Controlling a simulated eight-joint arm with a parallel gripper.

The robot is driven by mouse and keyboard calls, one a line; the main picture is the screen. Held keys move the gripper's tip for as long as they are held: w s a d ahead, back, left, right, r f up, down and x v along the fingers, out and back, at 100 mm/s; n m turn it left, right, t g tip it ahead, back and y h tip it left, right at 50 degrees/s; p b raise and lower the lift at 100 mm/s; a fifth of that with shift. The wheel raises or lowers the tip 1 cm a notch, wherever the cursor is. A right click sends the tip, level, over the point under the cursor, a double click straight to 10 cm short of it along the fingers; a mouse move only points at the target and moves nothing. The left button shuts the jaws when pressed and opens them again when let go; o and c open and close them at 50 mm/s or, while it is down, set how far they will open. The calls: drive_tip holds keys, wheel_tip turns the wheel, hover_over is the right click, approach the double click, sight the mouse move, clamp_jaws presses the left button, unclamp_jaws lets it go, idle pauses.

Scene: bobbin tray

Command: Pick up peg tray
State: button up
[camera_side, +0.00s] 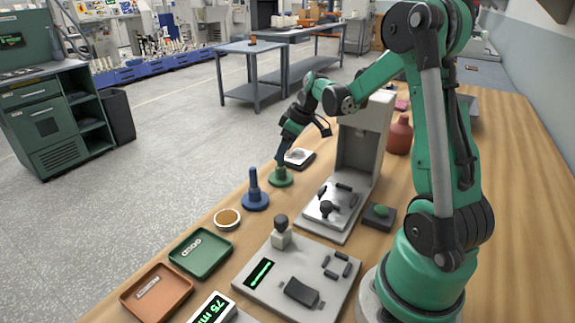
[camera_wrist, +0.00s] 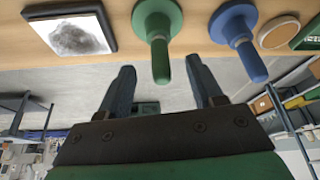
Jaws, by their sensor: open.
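A green peg on a round base (camera_side: 281,177) stands upright on the wooden bench; it also shows in the wrist view (camera_wrist: 159,25). A blue peg on a round base (camera_side: 256,196) stands beside it, nearer the side camera, and shows in the wrist view too (camera_wrist: 236,25). My gripper (camera_side: 281,158) is right at the green peg. In the wrist view my gripper (camera_wrist: 160,64) is open, and the green peg appears between its two fingers. I cannot tell whether a finger touches it. Which thing is the peg tray is not clear.
A dark square pad with a white top (camera_side: 299,158) lies just behind the green peg. A grey machine stand (camera_side: 362,135) rises to the right. A round dish (camera_side: 227,219), a green tray (camera_side: 201,253) and an orange tray (camera_side: 157,294) lie nearer the camera.

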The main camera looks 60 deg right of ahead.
sight(281, 165)
drive_tip(key=shift+x, duration=1.65)
clamp_jaws()
